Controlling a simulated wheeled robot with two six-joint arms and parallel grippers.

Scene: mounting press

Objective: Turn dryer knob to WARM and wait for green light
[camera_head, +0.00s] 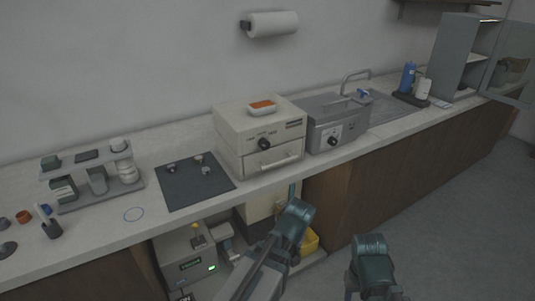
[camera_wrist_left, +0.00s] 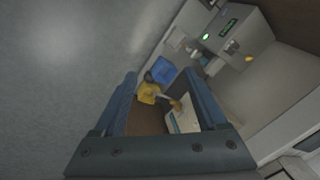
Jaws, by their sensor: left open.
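A cream box with a drawer, which looks like the dryer (camera_head: 258,150), stands on the counter. The knob is outside that view. My right wrist (camera_head: 372,252) is low at centre right; its fingers are hidden.
A grey box with a knob (camera_head: 336,122) stands right of the cream box. A dark mat (camera_head: 190,188) with small pieces lies to its left. Below the counter, a machine (camera_head: 188,262) shows a green display. A yellow bin (camera_head: 310,241) is near my left arm.

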